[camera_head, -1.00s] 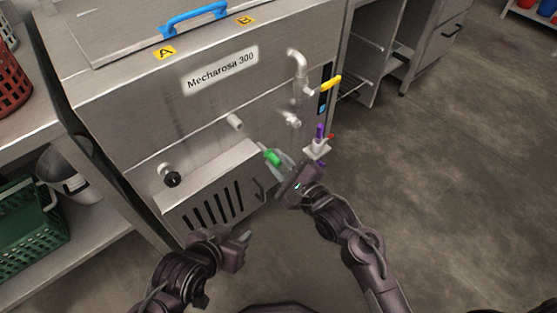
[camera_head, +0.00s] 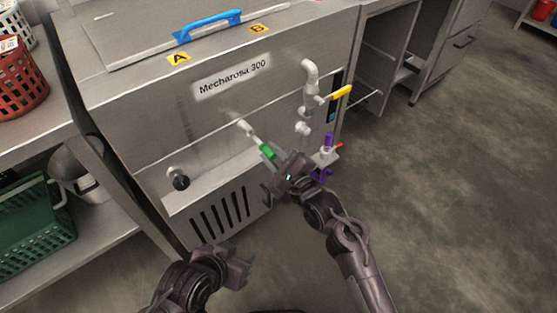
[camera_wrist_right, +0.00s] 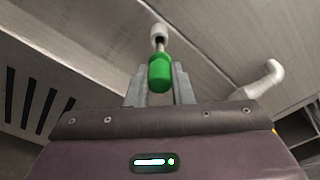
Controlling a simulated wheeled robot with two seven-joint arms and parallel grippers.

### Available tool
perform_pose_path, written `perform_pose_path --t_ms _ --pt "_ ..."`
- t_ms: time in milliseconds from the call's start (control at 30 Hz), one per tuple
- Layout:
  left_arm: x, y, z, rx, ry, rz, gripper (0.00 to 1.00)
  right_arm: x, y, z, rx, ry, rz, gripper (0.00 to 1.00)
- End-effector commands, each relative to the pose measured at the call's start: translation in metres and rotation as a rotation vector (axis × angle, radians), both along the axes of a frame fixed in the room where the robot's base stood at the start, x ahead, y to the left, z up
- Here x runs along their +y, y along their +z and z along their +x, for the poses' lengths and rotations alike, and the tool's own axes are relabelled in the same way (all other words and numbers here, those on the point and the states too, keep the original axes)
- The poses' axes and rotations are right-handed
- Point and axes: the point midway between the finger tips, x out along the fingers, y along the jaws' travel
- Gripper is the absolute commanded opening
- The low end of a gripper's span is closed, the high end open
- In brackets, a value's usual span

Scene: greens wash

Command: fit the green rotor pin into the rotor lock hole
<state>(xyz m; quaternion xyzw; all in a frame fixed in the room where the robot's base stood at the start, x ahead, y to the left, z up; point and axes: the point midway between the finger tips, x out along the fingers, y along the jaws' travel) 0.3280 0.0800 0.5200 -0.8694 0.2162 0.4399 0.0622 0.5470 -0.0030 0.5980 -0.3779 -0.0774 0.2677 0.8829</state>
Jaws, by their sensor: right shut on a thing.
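The green rotor pin (camera_head: 267,151) has a green handle and a thin metal shaft. My right gripper (camera_head: 271,162) is shut on its handle. The pale rotor lock hole fitting (camera_head: 243,127) sticks out from the machine's front. The pin's shaft points at this fitting and reaches its mouth; I cannot tell whether the tip is inside. In the right wrist view the green pin (camera_wrist_right: 160,73) sits between the fingers, roughly in line with the fitting (camera_wrist_right: 158,31). My left gripper (camera_head: 241,268) is low in front of the machine, apart from it; its jaw opening is unclear.
The Mecharosa 300 machine (camera_head: 150,125) has a black knob (camera_head: 180,180) and a vented panel (camera_head: 222,213). A pipe with a yellow handle (camera_head: 341,92) and a valve with a purple part (camera_head: 328,140) are right of the pin. A green basket (camera_head: 35,240) stands at left. Open floor lies right.

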Motion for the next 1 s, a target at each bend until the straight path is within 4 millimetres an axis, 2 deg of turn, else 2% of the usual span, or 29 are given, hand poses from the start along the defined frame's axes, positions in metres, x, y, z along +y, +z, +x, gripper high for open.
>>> perform_pose_path --t_ms 667,1000 --pt "-0.001 0.014 0.002 -0.007 0.003 -0.006 0.36 0.0 0.002 0.0 0.001 0.001 0.001 0.0" --pt "-0.001 0.014 0.002 -0.007 0.002 -0.004 0.36 0.0 0.001 0.0 0.001 0.0 0.001 0.0"
